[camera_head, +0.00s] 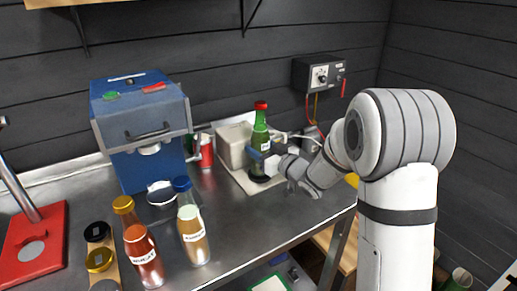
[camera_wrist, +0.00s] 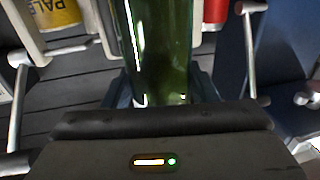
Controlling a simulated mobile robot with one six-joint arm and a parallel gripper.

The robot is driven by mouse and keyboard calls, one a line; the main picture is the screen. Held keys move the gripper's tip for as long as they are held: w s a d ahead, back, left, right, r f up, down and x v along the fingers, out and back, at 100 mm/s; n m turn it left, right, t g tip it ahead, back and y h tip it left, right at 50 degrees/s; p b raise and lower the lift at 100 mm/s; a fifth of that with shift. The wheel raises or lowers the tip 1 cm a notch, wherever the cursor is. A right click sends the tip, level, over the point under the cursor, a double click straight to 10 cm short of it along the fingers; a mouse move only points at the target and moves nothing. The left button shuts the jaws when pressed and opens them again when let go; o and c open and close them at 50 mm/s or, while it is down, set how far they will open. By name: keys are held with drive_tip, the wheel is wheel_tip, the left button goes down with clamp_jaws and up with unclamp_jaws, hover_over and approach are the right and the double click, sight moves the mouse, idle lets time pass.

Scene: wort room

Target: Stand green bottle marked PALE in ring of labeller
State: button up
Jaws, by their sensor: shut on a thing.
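The green bottle (camera_head: 262,133) has a red cap and a pale label whose marking is too small to read. It looks upright in the head view. My gripper (camera_head: 263,154) is shut on it from the right, around its body. The green glass also fills the space between the fingers in the wrist view (camera_wrist: 160,45). The labeller (camera_head: 235,146) is a cream box with a flat plate at the back of the bench. Its dark ring (camera_head: 258,178) lies directly below the bottle. My gripper partly hides the bottle's foot, so I cannot tell whether it is inside the ring.
A red can (camera_head: 206,153) stands left of the labeller, beside a blue machine (camera_head: 140,125). A blue-capped bottle (camera_head: 192,228), an orange bottle (camera_head: 140,246) and jars stand at the front left. A control box (camera_head: 318,74) with cables hangs behind. The middle bench is clear.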

drive_tip(key=shift+f+b, duration=0.9)
drive_tip(key=shift+b, duration=0.1)
idle(0.8)
drive_tip(key=o, duration=1.6)
drive_tip(key=shift+s+f, duration=0.1)
drive_tip(key=shift+f, duration=0.1)
